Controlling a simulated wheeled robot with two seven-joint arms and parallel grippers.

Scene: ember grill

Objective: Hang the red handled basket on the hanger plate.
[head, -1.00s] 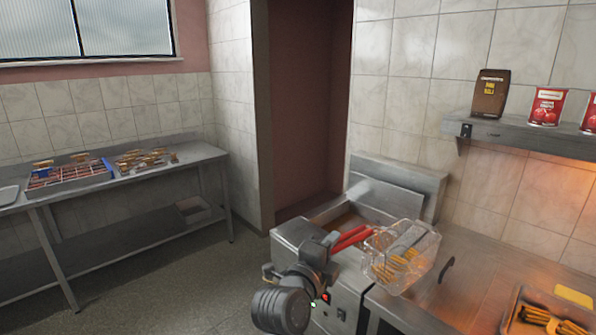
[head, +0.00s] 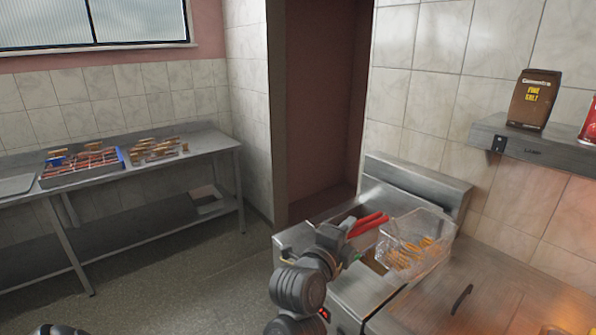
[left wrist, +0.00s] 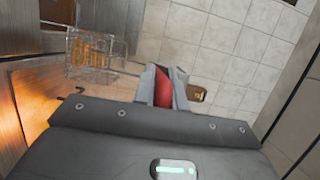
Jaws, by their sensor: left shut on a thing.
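The wire basket (head: 418,240) has a red handle (head: 368,223) and holds yellow fries. My left gripper (head: 348,226) is shut on the handle, which also shows red between the fingers in the left wrist view (left wrist: 163,88). The basket hangs out to the right of the gripper, above the steel fryer unit, and looks roughly level. It also shows in the left wrist view (left wrist: 95,50). The upright steel plate at the back of the fryer (head: 418,185), which looks like the hanger plate, stands behind the basket and apart from it. My right gripper is not in view.
The steel counter (head: 490,290) with a dark handle lies right of the fryer. A wall shelf (head: 545,142) with a brown bag (head: 533,98) is at upper right. A steel side table (head: 200,160) with trays stands far left. The floor between is clear.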

